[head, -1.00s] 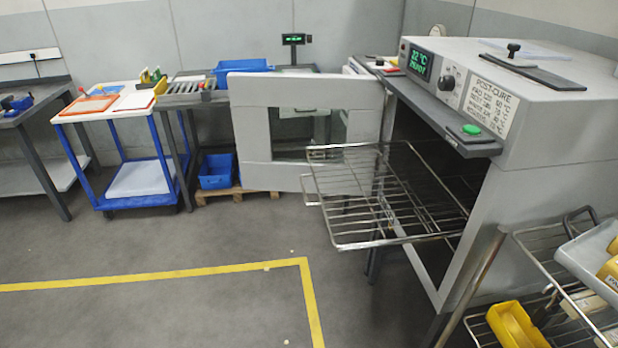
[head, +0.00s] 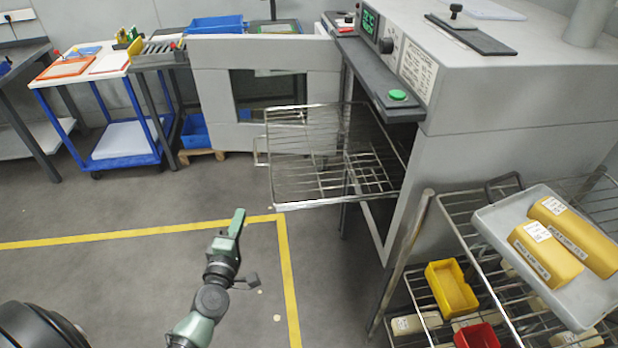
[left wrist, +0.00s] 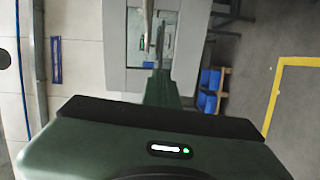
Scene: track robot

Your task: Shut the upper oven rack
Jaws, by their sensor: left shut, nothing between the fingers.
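The upper oven rack (head: 330,170) is a wire shelf pulled well out of the grey oven (head: 500,90), over the floor. The oven door (head: 215,105) stands wide open to the left, with a window in it. My left gripper (head: 238,222) is shut and empty, in front of the rack and below it in the picture, apart from it. In the left wrist view my left gripper (left wrist: 160,90) points toward the grey door (left wrist: 118,50). My right gripper is not in view. No lower rack can be made out inside the oven.
A wire trolley (head: 450,210) with a grey tray (head: 490,225), yellow packages (head: 545,260) and a yellow bin (head: 450,287) stands at the right, close to the oven. A blue cart (head: 125,160) is at the left. The floor (head: 130,270) in front is clear.

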